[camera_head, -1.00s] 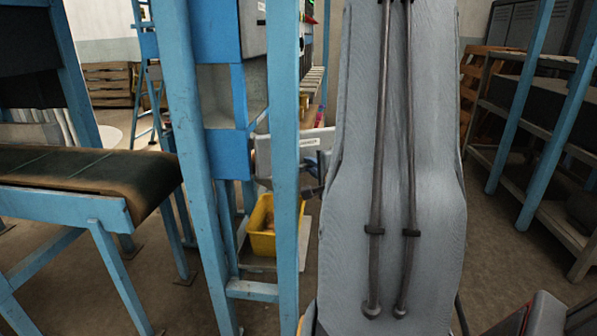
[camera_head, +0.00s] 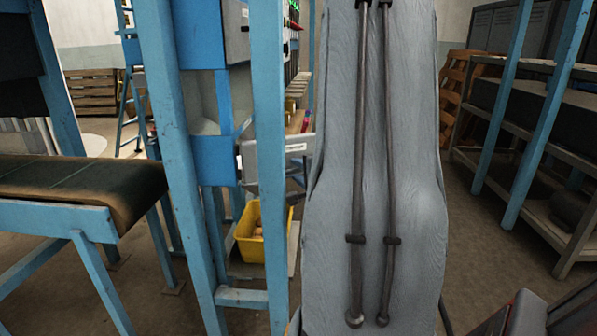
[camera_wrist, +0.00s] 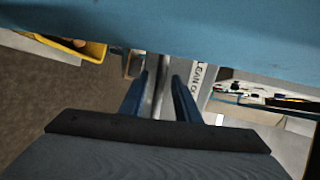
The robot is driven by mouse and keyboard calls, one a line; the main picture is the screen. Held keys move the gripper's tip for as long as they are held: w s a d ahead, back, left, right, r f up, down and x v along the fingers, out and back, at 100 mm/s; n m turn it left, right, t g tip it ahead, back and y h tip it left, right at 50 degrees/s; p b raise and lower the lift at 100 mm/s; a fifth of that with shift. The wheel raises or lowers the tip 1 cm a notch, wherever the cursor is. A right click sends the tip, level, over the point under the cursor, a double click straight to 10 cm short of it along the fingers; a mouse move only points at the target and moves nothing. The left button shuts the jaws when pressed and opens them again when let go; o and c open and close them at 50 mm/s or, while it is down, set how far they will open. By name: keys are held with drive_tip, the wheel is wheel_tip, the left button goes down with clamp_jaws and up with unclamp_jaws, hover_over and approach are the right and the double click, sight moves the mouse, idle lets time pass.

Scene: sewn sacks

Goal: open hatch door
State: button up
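The hatch door looks to be the grey metal panel with a white label (camera_head: 270,158) on the blue machine, left of my arm in the head view. In the wrist view, its label (camera_wrist: 206,78) reads "CLEAN" and is partly cut off. My gripper (camera_wrist: 160,98) shows two blue fingers that stand apart. A grey metal bar shows between the fingers; I cannot tell if they touch it. In the head view my grey arm hides the gripper and part of the panel's right side.
A yellow bin (camera_head: 251,238) with brownish items stands below the panel. Blue posts (camera_head: 268,150) stand close left of my arm. A conveyor (camera_head: 80,186) is at the left and shelving (camera_head: 545,160) at the right. A blue beam (camera_wrist: 220,35) crosses the top of the wrist view.

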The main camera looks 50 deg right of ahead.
drive_tip(key=shift+v, duration=1.2)
drive_tip(key=shift+s+r+p, duration=0.15)
drive_tip(key=shift+s+p, duration=0.1)
drive_tip(key=shift+p, duration=0.3)
drive_tip(key=shift+p+v, duration=2.25)
drive_tip(key=shift+p, duration=2.3)
